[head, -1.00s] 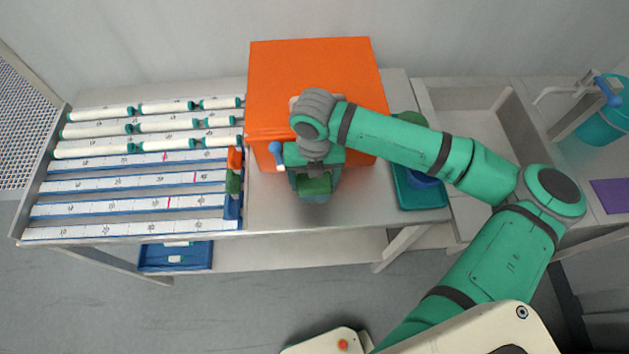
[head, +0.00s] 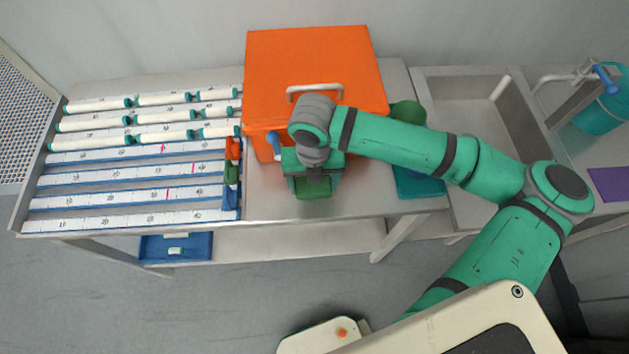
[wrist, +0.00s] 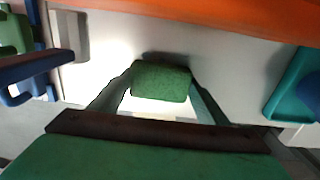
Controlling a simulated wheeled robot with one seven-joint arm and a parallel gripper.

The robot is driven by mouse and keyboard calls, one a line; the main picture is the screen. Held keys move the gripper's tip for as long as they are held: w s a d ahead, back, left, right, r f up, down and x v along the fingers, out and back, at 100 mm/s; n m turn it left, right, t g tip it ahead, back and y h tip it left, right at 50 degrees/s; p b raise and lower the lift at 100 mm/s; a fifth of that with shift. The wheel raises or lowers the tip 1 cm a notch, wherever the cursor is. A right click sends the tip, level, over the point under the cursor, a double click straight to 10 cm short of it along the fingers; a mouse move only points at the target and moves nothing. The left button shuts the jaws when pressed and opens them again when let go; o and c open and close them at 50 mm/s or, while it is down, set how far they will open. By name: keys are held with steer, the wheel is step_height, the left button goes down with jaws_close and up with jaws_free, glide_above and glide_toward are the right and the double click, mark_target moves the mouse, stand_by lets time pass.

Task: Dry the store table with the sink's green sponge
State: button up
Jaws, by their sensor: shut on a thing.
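The green sponge (head: 313,188) is held between the fingers of my gripper (head: 312,182), over the front part of the steel store table (head: 270,205). In the wrist view the sponge (wrist: 160,82) sits between the two fingertips, with the pale tabletop (wrist: 110,45) behind it. I cannot tell whether the sponge touches the table. My gripper is shut on it. A bright patch shows on the tabletop near the sponge, and I cannot tell whether it is water or glare.
A large orange box (head: 310,70) with a white handle stands behind my gripper. Left is a rack (head: 130,222) with white tubes and ruled lanes. A teal tray (head: 420,187) lies at the table's right end, beside the sink (head: 470,120). The table's front edge is close.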

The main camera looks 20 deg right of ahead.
mark_target(313, 185)
steer(key=shift+w+d+f, duration=0.1)
steer(key=shift+w+d, duration=0.05)
steer(key=shift+w, duration=0.55)
steer(key=shift+w+d, duration=0.15)
steer(key=shift+w, duration=0.55)
steer(key=shift+w+d, duration=0.2)
steer(key=shift+w, duration=0.15)
steer(key=shift+s+a+r, duration=0.1)
steer(key=shift+s+a, duration=0.1)
steer(key=shift+s, duration=0.45)
steer(key=shift+s+a+r, duration=0.1)
steer(key=shift+s+a, duration=0.05)
steer(key=shift+s, duration=0.45)
steer(key=shift+s+a+r, duration=0.1)
steer(key=shift+s+a, duration=0.1)
steer(key=shift+s, duration=0.45)
steer(key=shift+r, duration=3)
steer(key=shift+r, duration=0.15)
steer(key=shift+r, duration=1.35)
